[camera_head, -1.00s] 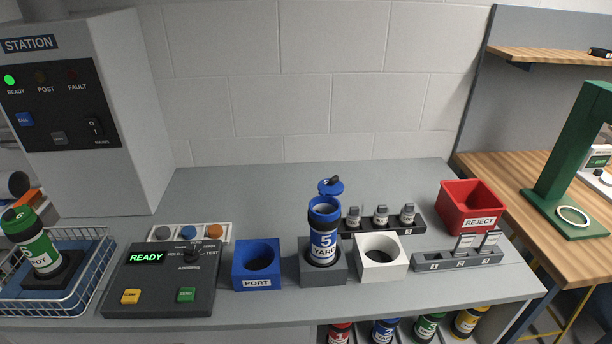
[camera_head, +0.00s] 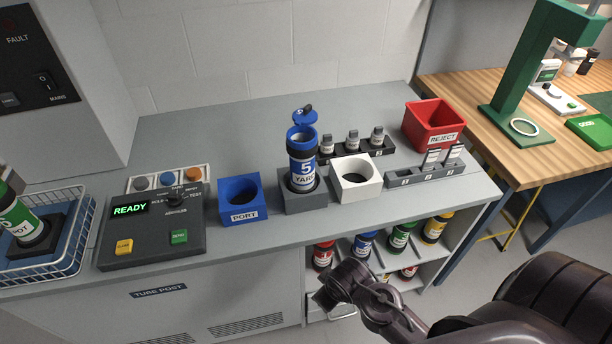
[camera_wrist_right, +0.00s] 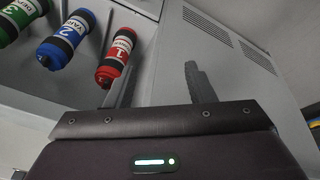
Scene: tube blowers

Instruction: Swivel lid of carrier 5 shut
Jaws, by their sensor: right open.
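Carrier 5 (camera_head: 302,168) is a blue and white tube with dark bands, standing upright in a grey block (camera_head: 305,203) on the bench. Its blue lid (camera_head: 305,118) is swung off the mouth towards the back, and the open mouth shows in front of it. My right arm comes in from the lower right in the head view, its dark end in front of the bench, below and apart from carrier 5. In the right wrist view my right gripper (camera_wrist_right: 160,75) is open and empty, facing the lower shelf and cabinet front. My left gripper is out of view.
A blue PORT block (camera_head: 242,215) stands left of carrier 5, a white holder (camera_head: 357,192) right of it. Small vials in a rack (camera_head: 365,152) stand close behind. A control box (camera_head: 150,250) is at left, a red REJECT bin (camera_head: 430,115) at right. Carriers sit on shelves below.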

